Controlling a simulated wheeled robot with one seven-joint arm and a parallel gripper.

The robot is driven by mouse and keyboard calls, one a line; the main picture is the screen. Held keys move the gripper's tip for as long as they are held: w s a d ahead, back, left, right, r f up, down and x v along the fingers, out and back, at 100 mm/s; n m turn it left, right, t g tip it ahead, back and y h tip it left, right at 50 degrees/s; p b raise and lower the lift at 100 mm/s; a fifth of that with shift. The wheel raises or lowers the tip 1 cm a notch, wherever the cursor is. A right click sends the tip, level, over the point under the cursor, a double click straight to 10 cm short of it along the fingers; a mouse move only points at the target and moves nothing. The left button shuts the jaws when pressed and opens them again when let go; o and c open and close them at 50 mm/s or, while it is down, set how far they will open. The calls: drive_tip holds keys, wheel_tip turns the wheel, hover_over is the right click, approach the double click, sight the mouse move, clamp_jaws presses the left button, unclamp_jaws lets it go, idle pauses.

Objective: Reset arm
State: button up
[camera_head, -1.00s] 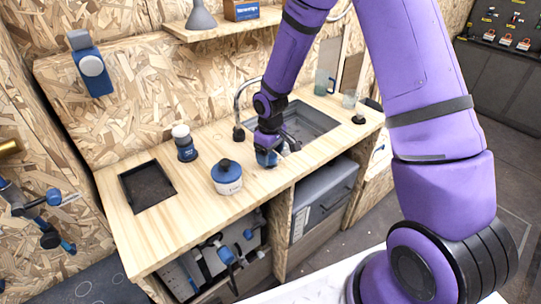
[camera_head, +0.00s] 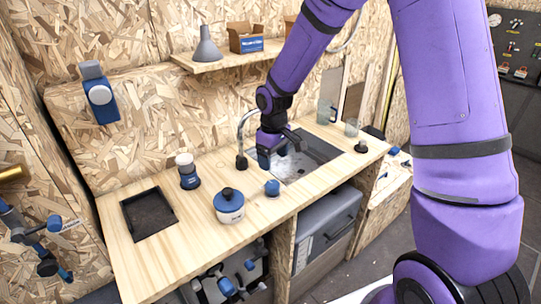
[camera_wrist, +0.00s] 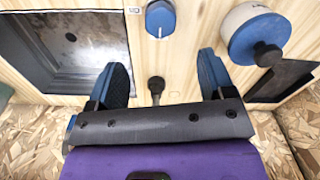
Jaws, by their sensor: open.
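My purple arm reaches over the wooden counter (camera_head: 190,232). My gripper (camera_head: 272,158) is above the counter near the sink's left edge, seen side-on. In the wrist view its two blue-and-black fingers (camera_wrist: 162,75) are wide apart with nothing held between them.
The tap (camera_head: 242,162) stands close beside the gripper, at the sink (camera_head: 315,152). A white pot with a blue lid (camera_head: 229,210) and a blue-and-white jar (camera_head: 187,176) stand left. Above is a shelf (camera_head: 225,60) with a grey funnel (camera_head: 206,47) and a box (camera_head: 245,40).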

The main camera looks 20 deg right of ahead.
drive_tip(key=s+d+r+m+t, duration=0.1)
drive_tip(key=s+d+r+m, duration=0.1)
drive_tip(key=s+r, duration=0.5)
drive_tip(key=s+d+r+m+t, duration=0.15)
drive_tip(key=s+r, duration=0.25)
drive_tip(key=r, duration=0.7)
drive_tip(key=s+d+r+m+t, duration=0.1)
drive_tip(key=s+r, duration=0.3)
drive_tip(key=s, duration=0.5)
drive_tip(key=s+d+r+m+t, duration=0.1)
drive_tip(key=s+r, duration=0.3)
drive_tip(key=s, duration=0.5)
drive_tip(key=shift+d+r+m+t, duration=0.2)
drive_tip(key=shift+d+m+t, duration=0.2)
drive_tip(key=shift+d, duration=0.25)
